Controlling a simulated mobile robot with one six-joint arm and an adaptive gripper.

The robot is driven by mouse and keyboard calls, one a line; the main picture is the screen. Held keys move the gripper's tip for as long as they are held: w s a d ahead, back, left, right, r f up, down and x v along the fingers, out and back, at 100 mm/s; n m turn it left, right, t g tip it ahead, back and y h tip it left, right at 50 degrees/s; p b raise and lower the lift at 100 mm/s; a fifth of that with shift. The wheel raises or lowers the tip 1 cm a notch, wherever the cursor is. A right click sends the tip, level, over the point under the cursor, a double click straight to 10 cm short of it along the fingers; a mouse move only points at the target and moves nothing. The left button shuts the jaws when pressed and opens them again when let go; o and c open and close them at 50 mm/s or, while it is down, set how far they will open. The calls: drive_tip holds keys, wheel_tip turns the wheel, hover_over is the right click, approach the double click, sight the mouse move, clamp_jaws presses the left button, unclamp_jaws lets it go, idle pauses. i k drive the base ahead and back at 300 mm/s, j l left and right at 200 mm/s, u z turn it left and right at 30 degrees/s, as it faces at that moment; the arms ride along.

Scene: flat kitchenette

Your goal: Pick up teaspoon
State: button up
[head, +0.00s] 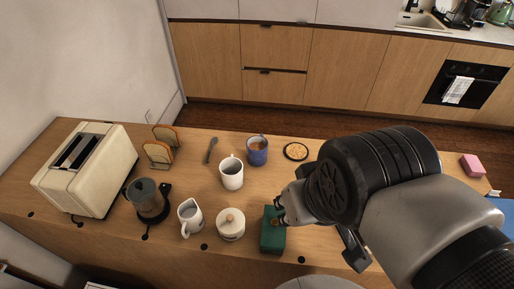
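The teaspoon (211,150) is a small dark grey spoon lying on the wooden counter, left of the white mug and right of the toast rack. It lies apart from the things around it. My gripper (281,208) is over the right part of the counter, by the green box, well to the right of and nearer than the teaspoon. My wrist hides most of the gripper, so its opening does not show. Nothing of mine touches the teaspoon.
Near the teaspoon stand a white mug (231,177), a blue mug (257,155) and a toast rack (160,155). A cream toaster (84,168), moka pot (148,201), white jug (190,220), lidded pot (231,229) and green box (272,240) stand around.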

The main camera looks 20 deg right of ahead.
sight(214, 140)
drive_tip(key=i+j+z, duration=0.15)
drive_tip(key=j+z, duration=0.25)
drive_tip(key=j, duration=0.25)
drive_tip(key=j+z, duration=0.35)
drive_tip(key=j, duration=0.3)
drive_tip(key=i, duration=0.05)
